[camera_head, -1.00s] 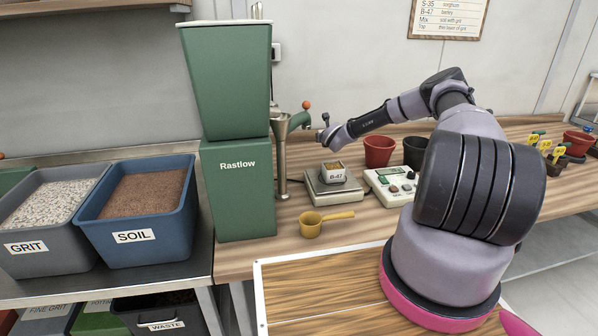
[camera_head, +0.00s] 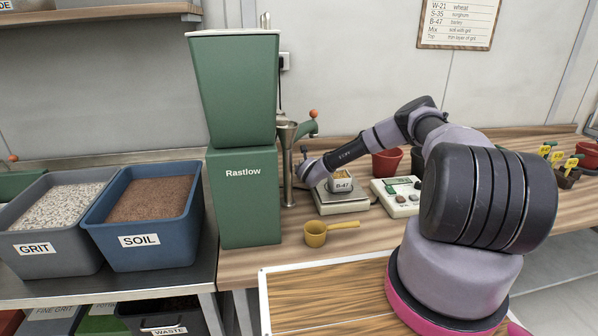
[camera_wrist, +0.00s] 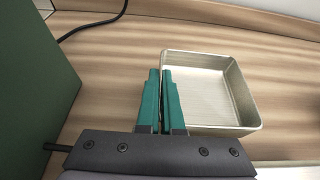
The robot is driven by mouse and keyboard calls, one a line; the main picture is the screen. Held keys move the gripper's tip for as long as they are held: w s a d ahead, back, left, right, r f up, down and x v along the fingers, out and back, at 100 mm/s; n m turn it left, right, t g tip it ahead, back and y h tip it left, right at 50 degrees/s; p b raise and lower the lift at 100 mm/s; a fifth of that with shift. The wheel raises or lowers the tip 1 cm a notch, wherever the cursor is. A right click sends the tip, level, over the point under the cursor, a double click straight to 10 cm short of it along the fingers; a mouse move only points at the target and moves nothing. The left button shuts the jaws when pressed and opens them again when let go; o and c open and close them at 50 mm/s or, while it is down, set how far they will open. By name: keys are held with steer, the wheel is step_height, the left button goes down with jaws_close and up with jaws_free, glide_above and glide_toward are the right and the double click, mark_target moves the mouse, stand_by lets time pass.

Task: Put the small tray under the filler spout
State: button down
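The small tray (camera_wrist: 212,95) is an empty square metal tray standing on the wooden bench in the wrist view. My gripper (camera_wrist: 160,72) has its two teal fingers close together at the tray's left wall, and the rim runs between the tips. The right finger covers much of that wall. In the head view the gripper's fingers and this tray are hidden behind my wrist and the scale. The filler is a green machine marked Rastlow (camera_head: 243,195), with a metal funnel and spout (camera_head: 288,150) on its right side, just left of my wrist.
A scale (camera_head: 341,203) holds a small box labelled B-47 (camera_head: 342,186). A yellow scoop (camera_head: 316,233) lies in front. A control box (camera_head: 398,197) and red pot (camera_head: 387,162) stand to the right. The machine's green side (camera_wrist: 35,90) and a black cable (camera_wrist: 95,22) lie left of the gripper.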

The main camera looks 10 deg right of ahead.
steer(key=shift+s+a+f, duration=0.25)
steer(key=shift+a+f, duration=0.25)
steer(key=shift+f, duration=0.15)
steer(key=shift+f, duration=0.55)
steer(key=c, duration=1.1)
jaws_free()
